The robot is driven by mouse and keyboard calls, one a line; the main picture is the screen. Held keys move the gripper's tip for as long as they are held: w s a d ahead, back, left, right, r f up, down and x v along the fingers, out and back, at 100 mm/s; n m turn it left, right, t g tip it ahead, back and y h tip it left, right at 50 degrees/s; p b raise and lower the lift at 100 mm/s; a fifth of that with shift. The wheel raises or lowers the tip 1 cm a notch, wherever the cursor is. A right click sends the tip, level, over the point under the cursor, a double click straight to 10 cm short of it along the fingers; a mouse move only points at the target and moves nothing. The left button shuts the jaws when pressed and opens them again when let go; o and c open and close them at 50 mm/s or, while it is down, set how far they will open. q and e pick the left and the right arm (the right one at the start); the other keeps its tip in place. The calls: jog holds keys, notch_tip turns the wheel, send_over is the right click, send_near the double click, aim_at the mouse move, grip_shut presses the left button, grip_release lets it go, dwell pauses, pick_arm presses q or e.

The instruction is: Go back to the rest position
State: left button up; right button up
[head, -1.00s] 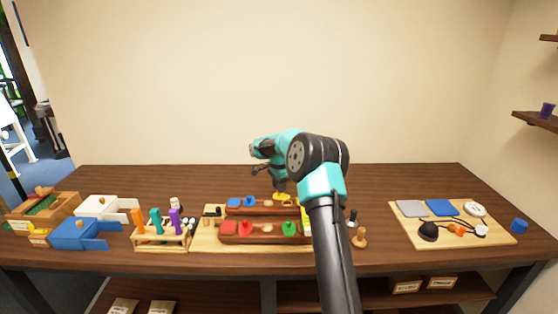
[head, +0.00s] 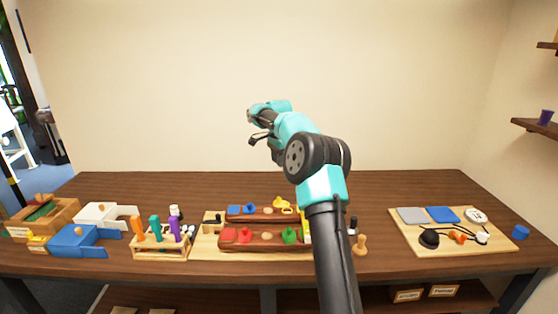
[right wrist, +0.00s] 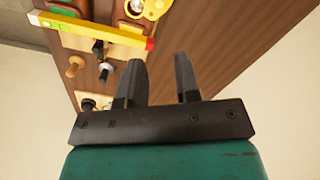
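My right gripper (head: 256,139) is raised high above the table, in front of the bare wall. In the right wrist view its two dark fingers (right wrist: 160,78) are apart with nothing between them, so it is open and empty. My right arm reaches up from the bottom of the head view and covers part of the board with the saddle blocks. My left gripper does not show in either view.
Below are a wooden board (head: 207,254) with saddle blocks, colored pieces and a yellow piece (head: 282,203). A tool rack (head: 163,252) and blue box (head: 75,236) stand left. A board with pads (head: 470,246) lies right. The table's back is clear.

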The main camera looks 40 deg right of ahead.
dwell(0.4)
jog(key=w+a+f+n+t+y, duration=0.15)
jog(key=a+f, duration=0.25)
jog(key=a, duration=0.6)
jog(key=w+a+f+n+t+y, duration=0.1)
jog(key=w+a+f+n+t, duration=0.2)
jog(key=a, duration=0.7)
jog(key=w+a+f+n+y, duration=0.2)
jog(key=a+f, duration=0.4)
jog(key=a, duration=0.3)
jog(key=s+a+f+t, duration=0.25)
jog(key=s+a, duration=0.25)
jog(key=a, duration=0.5)
jog(key=s+a+f+n+h, duration=0.2)
jog(key=s+a+f, duration=0.35)
jog(key=s, duration=0.35)
jog(key=s+d+f+n+g+y, duration=0.1)
jog(key=s+f+n+g, duration=0.5)
jog(key=s+f, duration=1.3)
notch_tip(320, 180, down, 3)
jog(key=n, duration=0.4)
jog(key=shift+d+f+n, duration=0.2)
jog(key=shift+d+n, duration=0.15)
jog(key=shift+d, duration=0.05)
